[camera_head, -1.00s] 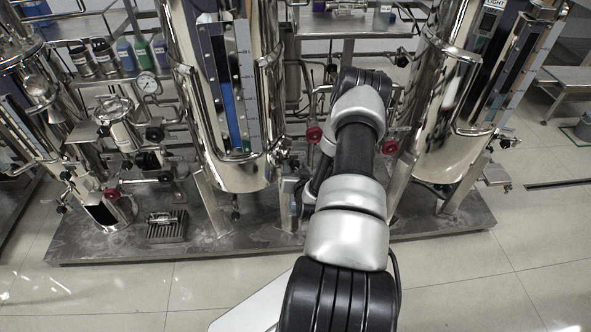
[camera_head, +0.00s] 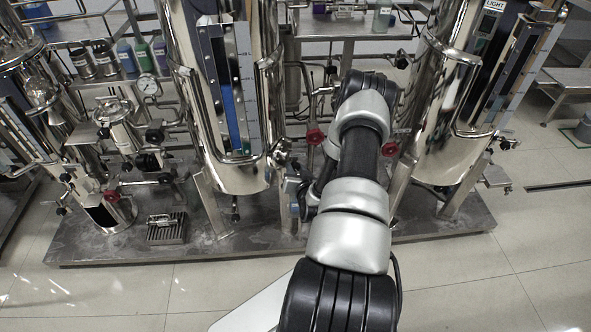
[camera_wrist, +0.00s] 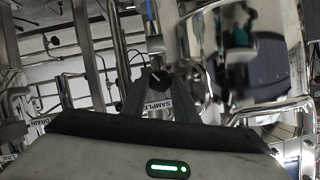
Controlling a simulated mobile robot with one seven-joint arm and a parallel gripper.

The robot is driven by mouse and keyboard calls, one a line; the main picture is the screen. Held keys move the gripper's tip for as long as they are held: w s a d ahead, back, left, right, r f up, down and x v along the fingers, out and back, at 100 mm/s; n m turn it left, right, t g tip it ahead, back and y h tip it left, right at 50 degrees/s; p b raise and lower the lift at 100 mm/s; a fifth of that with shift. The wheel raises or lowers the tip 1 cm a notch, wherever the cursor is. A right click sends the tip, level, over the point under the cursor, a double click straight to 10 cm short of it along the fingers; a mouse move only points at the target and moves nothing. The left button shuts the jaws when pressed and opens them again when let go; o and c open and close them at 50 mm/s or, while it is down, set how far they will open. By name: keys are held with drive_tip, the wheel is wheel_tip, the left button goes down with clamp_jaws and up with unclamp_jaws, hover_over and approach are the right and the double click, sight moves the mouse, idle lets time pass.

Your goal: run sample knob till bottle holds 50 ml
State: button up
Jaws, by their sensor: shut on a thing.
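In the wrist view, my gripper (camera_wrist: 152,84) is shut on a small dark knob (camera_wrist: 158,77) in front of the steel pipework. A white label reading SAMPLE (camera_wrist: 158,105) shows between the fingers. In the head view, my forearm reaches toward the skid between two steel vessels and hides the gripper and the knob. I cannot make out the sample bottle or its level in either view.
A steel vessel (camera_head: 236,178) with a blue-filled sight gauge (camera_head: 228,100) stands left of my arm, another (camera_head: 440,150) right. Red valve handles (camera_head: 315,136) flank the arm. A DRAIN label (camera_wrist: 41,121) shows in the wrist view. The floor in front is clear.

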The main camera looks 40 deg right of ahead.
drive_tip(key=m, duration=0.1)
drive_tip(key=m+t+y, duration=0.1)
drive_tip(key=m, duration=0.1)
drive_tip(key=shift+s+d+f+y, duration=0.1)
drive_tip(key=shift+s+d+y, duration=0.05)
drive_tip(key=shift+y, duration=0.15)
drive_tip(key=shift+m+t, duration=0.8)
drive_tip(key=shift+m, duration=0.4)
drive_tip(key=shift+y, duration=0.4)
drive_tip(key=o, duration=1.1)
